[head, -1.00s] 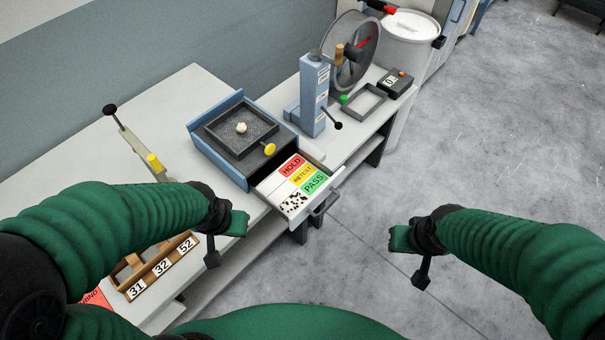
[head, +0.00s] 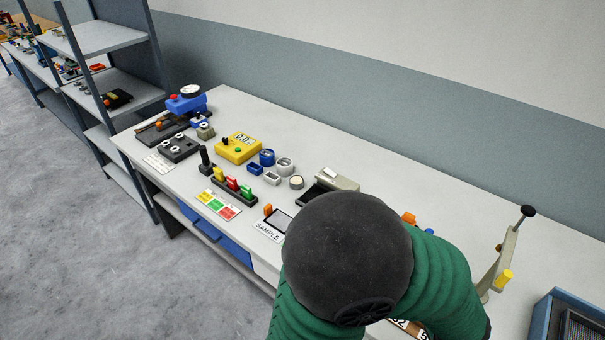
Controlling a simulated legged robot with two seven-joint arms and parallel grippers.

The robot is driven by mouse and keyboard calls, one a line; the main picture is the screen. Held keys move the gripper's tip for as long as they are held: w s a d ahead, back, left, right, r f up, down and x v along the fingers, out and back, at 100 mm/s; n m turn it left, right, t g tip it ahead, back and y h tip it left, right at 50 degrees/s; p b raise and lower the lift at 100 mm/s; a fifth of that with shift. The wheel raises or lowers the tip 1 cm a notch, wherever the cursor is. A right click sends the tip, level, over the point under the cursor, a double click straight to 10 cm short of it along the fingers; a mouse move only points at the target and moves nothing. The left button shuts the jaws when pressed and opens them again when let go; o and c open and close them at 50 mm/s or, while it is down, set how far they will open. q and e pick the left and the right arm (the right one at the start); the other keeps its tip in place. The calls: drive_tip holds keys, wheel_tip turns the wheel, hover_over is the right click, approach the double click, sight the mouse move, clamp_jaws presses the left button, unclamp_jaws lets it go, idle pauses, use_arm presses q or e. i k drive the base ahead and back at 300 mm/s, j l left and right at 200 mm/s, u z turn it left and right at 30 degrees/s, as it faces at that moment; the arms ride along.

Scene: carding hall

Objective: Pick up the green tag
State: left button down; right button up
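A small dark rack (head: 234,195) on the bench holds yellow, red and green upright pieces in a row. The green piece (head: 246,191) is at its right end; I cannot tell whether it is a tag. A flat card (head: 205,197) in front of the rack carries yellow, green and red patches. The open drawer with the green PASS label is out of this view. My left arm fills the lower middle and covers part of the bench. Neither gripper shows.
The long bench (head: 390,165) holds a yellow meter (head: 238,147), a blue device (head: 187,101), several small round parts and a SAMPLE plate (head: 268,231). A lever stand (head: 497,262) and a blue box (head: 545,320) are at the right. Shelving (head: 107,36) stands left; the floor (head: 70,250) in front is clear.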

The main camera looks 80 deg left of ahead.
sight(247, 192)
drive_tip(key=j+u, duration=0.1)
drive_tip(key=u, duration=0.35)
drive_tip(key=k+j+u, duration=0.1)
drive_tip(key=u, duration=0.4)
drive_tip(key=j+u, duration=0.2)
drive_tip(key=u, duration=0.25)
drive_tip(key=j+u, duration=0.15)
drive_tip(key=u, duration=0.35)
drive_tip(key=j+u, duration=0.15)
drive_tip(key=u, duration=0.3)
drive_tip(key=i+j, duration=0.2)
drive_tip(key=j, duration=0.2)
drive_tip(key=i+j, duration=0.2)
drive_tip(key=j, duration=0.2)
drive_tip(key=i+j, duration=0.2)
drive_tip(key=j, duration=0.2)
drive_tip(key=u, duration=0.05)
